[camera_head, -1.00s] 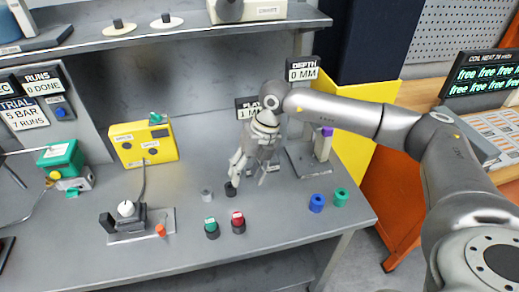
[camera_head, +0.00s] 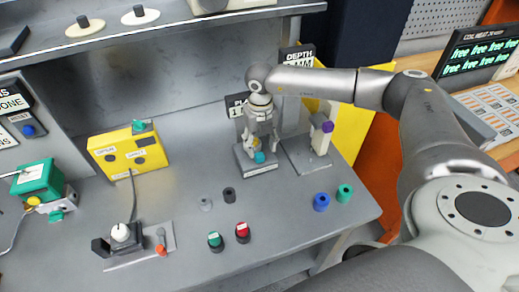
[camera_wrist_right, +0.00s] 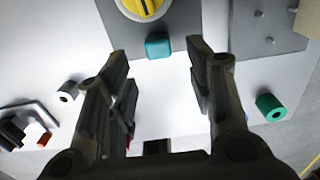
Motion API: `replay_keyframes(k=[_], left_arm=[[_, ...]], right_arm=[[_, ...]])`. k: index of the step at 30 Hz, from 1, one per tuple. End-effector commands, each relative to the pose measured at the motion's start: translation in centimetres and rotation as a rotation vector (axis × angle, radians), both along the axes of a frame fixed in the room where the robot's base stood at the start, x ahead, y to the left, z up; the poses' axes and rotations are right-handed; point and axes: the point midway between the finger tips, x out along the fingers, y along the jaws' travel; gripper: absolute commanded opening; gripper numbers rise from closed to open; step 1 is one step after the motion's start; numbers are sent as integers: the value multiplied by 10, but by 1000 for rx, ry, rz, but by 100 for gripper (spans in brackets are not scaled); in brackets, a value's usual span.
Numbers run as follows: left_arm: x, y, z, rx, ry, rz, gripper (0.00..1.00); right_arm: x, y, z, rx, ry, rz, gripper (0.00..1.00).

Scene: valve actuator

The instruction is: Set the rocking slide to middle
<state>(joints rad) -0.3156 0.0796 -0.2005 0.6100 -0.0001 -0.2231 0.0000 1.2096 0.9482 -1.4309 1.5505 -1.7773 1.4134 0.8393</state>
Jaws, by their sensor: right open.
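A small grey block with a teal knob (camera_head: 259,157) stands on the bench in front of a partly hidden label. In the right wrist view the teal knob (camera_wrist_right: 158,45) sits at the front of a grey base, beside a round yellow-and-white dial (camera_wrist_right: 146,4). My right gripper (camera_head: 260,145) points down over this block, its fingers open. In the wrist view the teal knob lies between the two spread fingertips, with gaps either side. I cannot tell which part is the rocking slide. My left gripper is not in view.
A stand with a purple-topped post (camera_head: 327,126) is close on the right. Blue (camera_head: 321,202) and green (camera_head: 345,193) cylinders stand near the bench's right edge. A yellow box (camera_head: 128,152) is left.

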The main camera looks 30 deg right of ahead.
Motion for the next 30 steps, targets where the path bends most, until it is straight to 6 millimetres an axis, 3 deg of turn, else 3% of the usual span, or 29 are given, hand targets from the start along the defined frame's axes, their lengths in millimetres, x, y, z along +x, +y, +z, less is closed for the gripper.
replay_keyframes(k=[4, 9, 14, 20, 30], left_arm=[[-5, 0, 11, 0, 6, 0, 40], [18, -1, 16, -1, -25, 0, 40], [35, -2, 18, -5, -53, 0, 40], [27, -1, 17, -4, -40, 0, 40], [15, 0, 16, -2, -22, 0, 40]], right_arm=[[0, 0, -24, -1, 2, 0, 48], [0, 0, -43, 0, 1, -1, 48], [1, 0, -48, 0, -1, 0, 48], [1, 0, -49, 0, -1, 0, 48], [1, 0, -48, 1, -1, 0, 4]])
